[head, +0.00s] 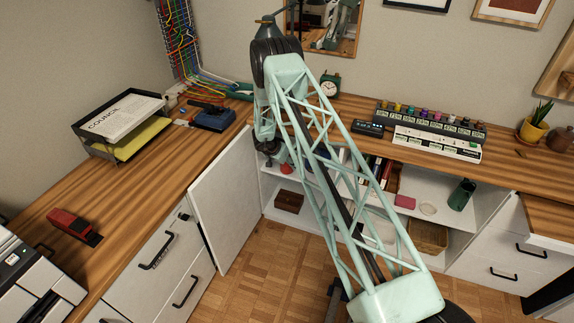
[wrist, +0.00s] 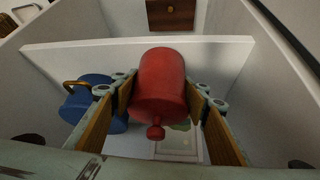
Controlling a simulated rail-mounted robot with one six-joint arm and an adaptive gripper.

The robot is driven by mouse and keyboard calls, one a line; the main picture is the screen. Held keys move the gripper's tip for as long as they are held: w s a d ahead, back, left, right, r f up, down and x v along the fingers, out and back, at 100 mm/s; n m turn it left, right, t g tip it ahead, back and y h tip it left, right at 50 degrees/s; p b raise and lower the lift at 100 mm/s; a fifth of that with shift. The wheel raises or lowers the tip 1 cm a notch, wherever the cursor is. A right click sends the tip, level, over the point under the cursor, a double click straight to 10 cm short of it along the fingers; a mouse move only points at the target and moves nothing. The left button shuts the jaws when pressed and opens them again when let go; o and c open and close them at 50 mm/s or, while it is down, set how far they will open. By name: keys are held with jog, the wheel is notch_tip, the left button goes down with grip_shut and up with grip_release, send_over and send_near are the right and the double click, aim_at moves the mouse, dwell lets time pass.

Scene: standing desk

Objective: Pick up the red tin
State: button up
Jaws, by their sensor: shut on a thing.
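The red tin (wrist: 160,82) is a rounded red cylinder with a small knob, in the middle of the wrist view. My gripper (wrist: 165,105) has one finger on each side of the tin and is shut on it. In the head view a small part of the red tin (head: 286,168) shows below my gripper (head: 268,150), in front of the open cabinet under the desk. My arm hides much of that area. I cannot tell whether the tin touches a shelf.
A blue mug (wrist: 92,98) with a tan handle is close left of the tin. A white shelf board (wrist: 60,58) runs behind it. An open white cabinet door (head: 224,200) stands left of my gripper. A brown box (head: 289,202) sits on the lower shelf.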

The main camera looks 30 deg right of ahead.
jog(key=shift+r+p, duration=0.35)
jog(key=shift+r, duration=0.5)
jog(key=s+a+p, duration=0.1)
jog(key=s+a, duration=0.3)
jog(key=a, duration=0.3)
jog(key=s+a+p, duration=0.1)
jog(key=s+a, duration=0.4)
jog(key=a, duration=0.3)
jog(key=shift+s+a+f, duration=0.15)
jog(key=shift+a, duration=0.05)
